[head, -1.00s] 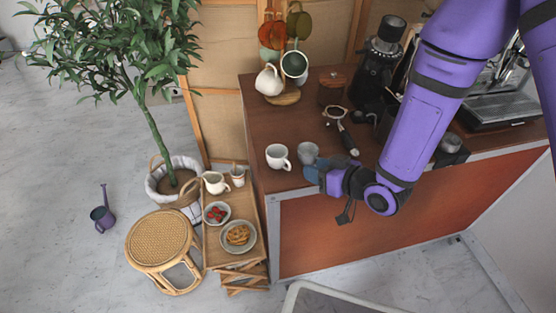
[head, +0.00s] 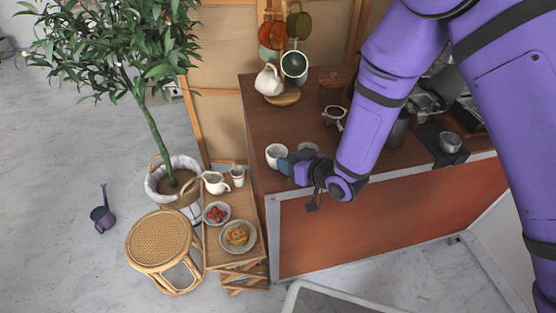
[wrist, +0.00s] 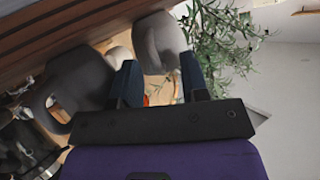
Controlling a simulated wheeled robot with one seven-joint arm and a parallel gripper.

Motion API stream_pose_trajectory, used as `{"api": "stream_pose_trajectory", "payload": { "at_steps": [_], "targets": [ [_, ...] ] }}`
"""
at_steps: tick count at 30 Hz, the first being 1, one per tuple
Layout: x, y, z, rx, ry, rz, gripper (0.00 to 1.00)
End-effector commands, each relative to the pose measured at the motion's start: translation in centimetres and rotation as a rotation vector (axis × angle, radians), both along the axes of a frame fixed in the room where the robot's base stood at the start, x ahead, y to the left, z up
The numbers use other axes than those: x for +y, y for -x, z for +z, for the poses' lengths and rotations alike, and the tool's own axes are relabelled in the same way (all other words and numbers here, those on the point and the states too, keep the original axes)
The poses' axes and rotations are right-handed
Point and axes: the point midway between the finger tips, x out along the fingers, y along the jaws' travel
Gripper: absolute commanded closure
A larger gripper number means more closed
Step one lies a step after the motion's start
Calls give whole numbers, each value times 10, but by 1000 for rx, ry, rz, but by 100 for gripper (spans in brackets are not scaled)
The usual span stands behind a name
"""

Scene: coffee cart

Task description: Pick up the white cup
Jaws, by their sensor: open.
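The white cup (head: 276,155) stands upright on the brown counter near its front left corner. My gripper (head: 288,161) is open just right of it, low over the counter, and partly covers its handle side. A grey cup (head: 307,147) stands right behind my gripper and is partly hidden by it. In the wrist view, a shaded cup that looks like the white one (wrist: 160,42) is just beyond and between my open fingertips (wrist: 160,68). The grey cup with a handle (wrist: 82,80) is close beside the left finger. I cannot tell whether a finger touches either cup.
A portafilter (head: 334,114) and a mug stand (head: 283,98) are farther back on the counter (head: 262,125). A low wooden table (head: 212,256) with plates and small jugs stands left of the counter. A potted plant (head: 148,120) is beyond.

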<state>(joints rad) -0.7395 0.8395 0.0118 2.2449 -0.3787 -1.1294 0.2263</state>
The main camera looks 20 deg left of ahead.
Motion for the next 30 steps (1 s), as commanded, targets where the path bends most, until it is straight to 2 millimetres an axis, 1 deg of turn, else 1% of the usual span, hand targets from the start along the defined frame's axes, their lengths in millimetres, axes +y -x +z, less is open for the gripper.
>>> {"api": "stream_pose_trajectory", "payload": {
  "at_steps": [2, 3, 5, 6, 8, 23, 26, 30],
  "targets": [
    [0, 0, 0, 0, 0, 0, 59],
    [0, 0, 0, 0, 0, 0, 64],
    [0, 0, 0, 0, 0, 0, 77],
    [0, 0, 0, 0, 0, 0, 87],
    [0, 0, 0, 0, 0, 0, 100],
    [0, 1, 0, 3, 2, 1, 100],
    [1, 0, 2, 3, 2, 1, 100],
    [6, -4, 10, 0, -1, -1, 100]
  ]
}}
